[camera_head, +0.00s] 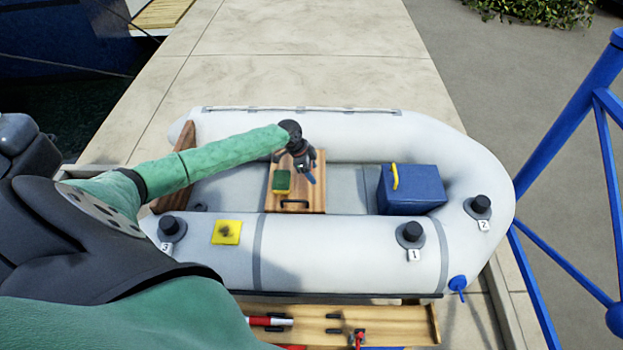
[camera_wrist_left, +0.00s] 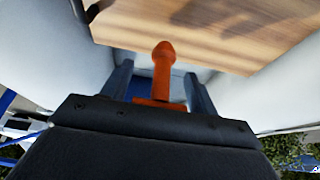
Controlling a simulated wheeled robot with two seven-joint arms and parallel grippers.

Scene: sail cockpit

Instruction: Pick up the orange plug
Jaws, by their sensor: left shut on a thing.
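The orange plug (camera_wrist_left: 162,66) shows in the left wrist view as a stem with a rounded knob and a wider foot. It sits between the two dark fingers of my left gripper (camera_wrist_left: 158,74), which is shut on it. In the head view my left gripper (camera_head: 302,160) is over the wooden seat board (camera_head: 313,203) of the white inflatable boat. The plug cannot be made out in the head view. My right gripper is not in view.
A green-and-yellow sponge (camera_head: 282,182) lies on the board. A blue box (camera_head: 412,192) with a yellow handle stands to the right. Black valve caps (camera_head: 411,232) and a yellow patch (camera_head: 227,232) are on the near tube. A wooden tray (camera_head: 395,325) is in front.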

